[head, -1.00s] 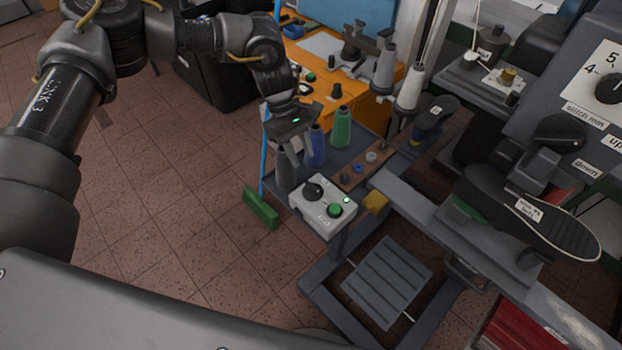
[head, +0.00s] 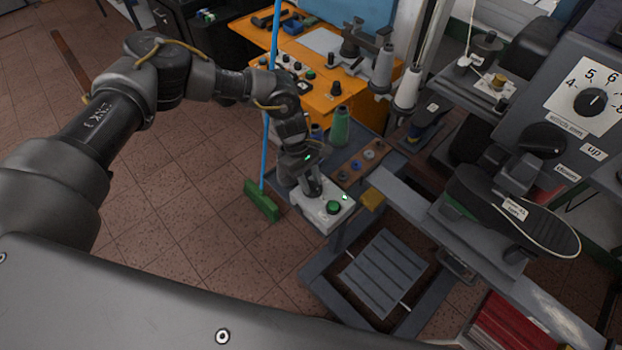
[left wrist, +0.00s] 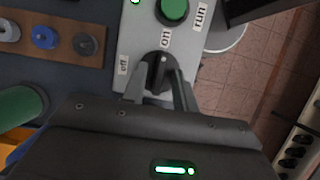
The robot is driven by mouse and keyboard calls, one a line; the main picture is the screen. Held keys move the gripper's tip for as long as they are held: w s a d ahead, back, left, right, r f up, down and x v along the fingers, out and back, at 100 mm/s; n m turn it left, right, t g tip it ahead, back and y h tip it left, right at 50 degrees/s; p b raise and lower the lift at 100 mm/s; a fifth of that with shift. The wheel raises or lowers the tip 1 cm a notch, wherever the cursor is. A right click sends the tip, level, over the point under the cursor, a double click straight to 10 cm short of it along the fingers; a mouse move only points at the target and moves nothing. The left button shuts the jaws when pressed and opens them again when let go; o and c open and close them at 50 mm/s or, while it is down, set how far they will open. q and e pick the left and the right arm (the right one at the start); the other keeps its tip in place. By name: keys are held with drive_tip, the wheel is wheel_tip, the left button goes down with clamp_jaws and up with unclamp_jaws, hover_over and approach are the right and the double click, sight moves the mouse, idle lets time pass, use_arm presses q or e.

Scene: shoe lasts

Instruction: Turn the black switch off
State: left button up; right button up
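The black switch (left wrist: 158,72) is a round knob on a light grey control box (head: 322,214). In the left wrist view its pale mark points up toward the label "on"; the label "off" (left wrist: 124,65) is to its left. My left gripper (left wrist: 160,80) has one finger on each side of the knob, with the fingertips close against it. I cannot tell whether they press on it. In the head view my left gripper (head: 309,187) is down at the box and mostly hides the switch. My right gripper is not in view.
A green button (head: 333,208) labelled "run" and a lit green lamp (head: 345,197) are beside the switch. A green broom (head: 262,201) stands left. Thread spools (head: 340,125) and an orange table (head: 316,78) are behind.

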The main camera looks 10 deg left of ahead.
use_arm(q)
clamp_jaws()
